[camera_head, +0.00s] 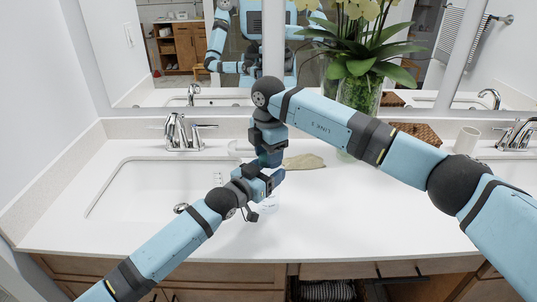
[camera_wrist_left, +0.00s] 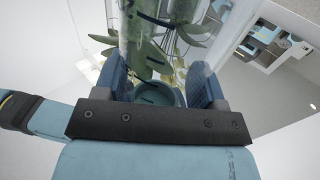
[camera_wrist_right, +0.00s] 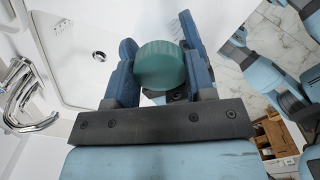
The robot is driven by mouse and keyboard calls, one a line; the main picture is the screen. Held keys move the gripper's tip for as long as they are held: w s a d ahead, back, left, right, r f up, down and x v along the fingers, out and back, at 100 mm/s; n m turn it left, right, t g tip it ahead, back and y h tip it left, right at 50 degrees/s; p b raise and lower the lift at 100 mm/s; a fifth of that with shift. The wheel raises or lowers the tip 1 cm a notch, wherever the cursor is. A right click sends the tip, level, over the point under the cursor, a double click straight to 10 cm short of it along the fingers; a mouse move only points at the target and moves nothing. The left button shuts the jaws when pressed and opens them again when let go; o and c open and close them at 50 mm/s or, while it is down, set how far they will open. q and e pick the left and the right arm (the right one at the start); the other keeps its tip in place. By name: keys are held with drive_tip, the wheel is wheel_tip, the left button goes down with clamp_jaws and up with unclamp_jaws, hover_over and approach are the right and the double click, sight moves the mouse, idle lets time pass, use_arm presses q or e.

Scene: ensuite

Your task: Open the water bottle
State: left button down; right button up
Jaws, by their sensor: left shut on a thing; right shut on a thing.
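My left gripper (camera_head: 272,181) is shut on the bottle's body above the counter. Its fingers (camera_wrist_left: 160,85) stand either side of it in the left wrist view. My right gripper (camera_head: 268,158) comes down from above, just over the left one. In the right wrist view its fingers (camera_wrist_right: 158,65) are shut on a teal ribbed cap (camera_wrist_right: 160,66). Whether the cap is still joined to the bottle is hidden.
A sink (camera_head: 150,190) with a chrome faucet (camera_head: 180,132) lies to the left. A glass vase with plants (camera_head: 360,95) and a wicker box (camera_head: 418,132) stand by the mirror. The right front counter (camera_head: 370,225) is clear.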

drive_tip(key=n, duration=1.3)
drive_tip(key=shift+n, duration=0.3)
drive_tip(key=n, duration=0.6)
drive_tip(key=shift+r+n, duration=0.1)
drive_tip(key=shift+n, duration=0.2)
drive_tip(key=n, duration=0.6)
drive_tip(key=shift+n, duration=0.3)
drive_tip(key=n, duration=1)
drive_tip(key=shift+n, duration=0.3)
drive_tip(key=n, duration=1)
